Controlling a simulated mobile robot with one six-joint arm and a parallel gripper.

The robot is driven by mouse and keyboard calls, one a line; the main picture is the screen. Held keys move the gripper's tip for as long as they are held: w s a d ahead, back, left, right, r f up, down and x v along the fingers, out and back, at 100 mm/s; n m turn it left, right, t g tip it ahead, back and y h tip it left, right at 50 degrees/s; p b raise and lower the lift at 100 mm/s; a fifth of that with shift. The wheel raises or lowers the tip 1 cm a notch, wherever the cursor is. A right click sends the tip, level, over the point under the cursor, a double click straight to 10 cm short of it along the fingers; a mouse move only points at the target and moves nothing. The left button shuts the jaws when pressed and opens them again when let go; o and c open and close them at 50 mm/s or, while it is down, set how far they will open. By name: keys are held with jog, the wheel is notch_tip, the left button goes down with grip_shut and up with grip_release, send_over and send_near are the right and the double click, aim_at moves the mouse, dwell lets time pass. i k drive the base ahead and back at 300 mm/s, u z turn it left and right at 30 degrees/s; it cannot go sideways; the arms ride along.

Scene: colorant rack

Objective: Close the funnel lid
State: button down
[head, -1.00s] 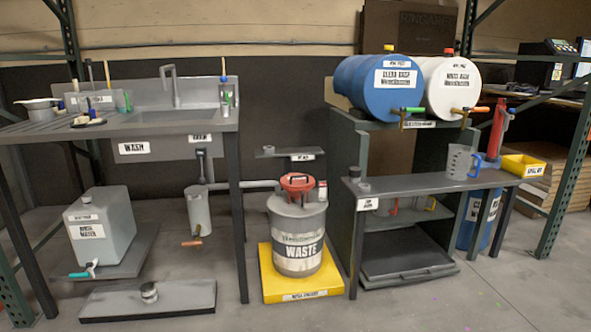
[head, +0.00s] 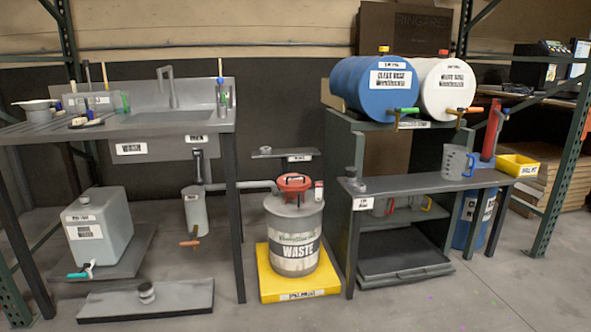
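A red funnel (head: 294,184) sits on top of the grey waste drum (head: 296,237), with a dark handle or latch over it. Its lid cannot be told apart from the funnel at this size, so I cannot tell whether it is up or down. The drum stands upright on a yellow tray (head: 266,283) on the floor. My gripper is not in view.
A sink bench (head: 185,127) stands at left, with a grey jug (head: 100,228) below it. At right, a shelf unit (head: 345,150) bears a blue barrel (head: 375,85) and a white barrel (head: 447,85). Floor in front is clear.

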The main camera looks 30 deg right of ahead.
aim_at(291, 181)
jog(key=z, duration=0.05)
jog(key=i, duration=1)
jog(key=u, duration=0.05)
